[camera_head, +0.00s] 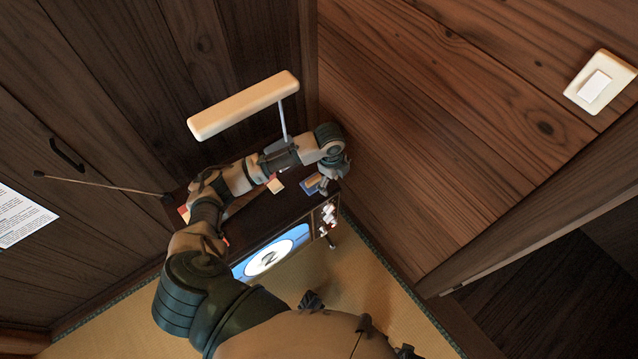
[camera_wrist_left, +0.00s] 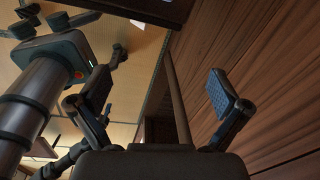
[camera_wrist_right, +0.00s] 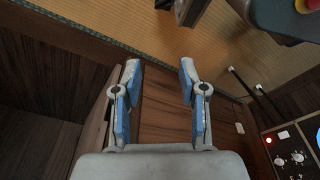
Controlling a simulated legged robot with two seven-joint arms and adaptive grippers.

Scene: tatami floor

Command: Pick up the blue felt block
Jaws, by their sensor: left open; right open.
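A small blue block with a tan patch (camera_head: 311,186), which looks like the blue felt block, lies on the dark top of the television set near its right end. My left gripper (camera_head: 332,184) is beside it at its right, partly overlapping it in the head view; I cannot tell whether they touch. In the left wrist view my left gripper (camera_wrist_left: 162,92) is open with nothing between its fingers, and the block cannot be made out. My right gripper (camera_wrist_right: 160,75) is open and empty in the right wrist view, low near the wood wall and tatami.
The television (camera_head: 272,257) shows a "2" on its screen. A small tan piece (camera_head: 276,184) lies on its top, left of the block. A thin antenna rod (camera_head: 100,184) sticks out leftward. A cream bar (camera_head: 243,105) is above. Wood walls (camera_head: 470,120) close off the back and right.

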